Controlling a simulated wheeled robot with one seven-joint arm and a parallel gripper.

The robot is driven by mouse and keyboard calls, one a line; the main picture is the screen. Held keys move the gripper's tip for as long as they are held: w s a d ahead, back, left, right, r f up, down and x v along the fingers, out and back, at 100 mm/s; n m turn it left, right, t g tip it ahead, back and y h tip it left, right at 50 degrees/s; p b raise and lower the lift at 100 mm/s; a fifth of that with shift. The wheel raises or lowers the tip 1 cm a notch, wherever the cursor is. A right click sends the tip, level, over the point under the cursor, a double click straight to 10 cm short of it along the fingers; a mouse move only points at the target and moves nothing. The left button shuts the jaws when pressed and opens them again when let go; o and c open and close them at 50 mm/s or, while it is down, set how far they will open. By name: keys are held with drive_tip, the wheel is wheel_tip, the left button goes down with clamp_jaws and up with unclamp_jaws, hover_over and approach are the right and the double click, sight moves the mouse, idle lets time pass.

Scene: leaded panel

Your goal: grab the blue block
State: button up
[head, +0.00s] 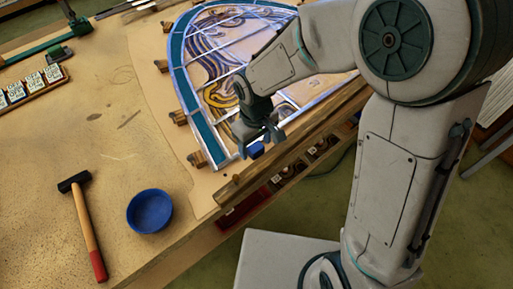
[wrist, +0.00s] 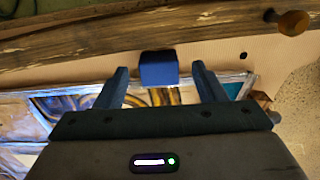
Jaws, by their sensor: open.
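The blue block (wrist: 158,70) lies in the wrist view between the leaded panel's edge and the wooden rail, just beyond my open fingertips. My gripper (wrist: 158,76) is open, with one finger on each side of the block's line and nothing held. In the head view, the block (head: 256,150) shows as a small blue patch beside my gripper (head: 258,138), which partly hides it. The gripper is over the corner of the leaded panel (head: 207,136). I cannot tell whether the fingers touch the block.
A wooden rail (head: 300,140) with a round knob (wrist: 292,22) runs along the table's edge. Small wooden blocks (head: 197,159) line the panel. A blue bowl (head: 150,211) and a hammer (head: 85,225) lie to the left, with bare table around them.

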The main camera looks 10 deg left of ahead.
drive_tip(key=shift+f, duration=0.9)
drive_tip(key=c, duration=1)
drive_tip(key=shift+r, duration=0.1)
drive_tip(key=shift+c, duration=0.2)
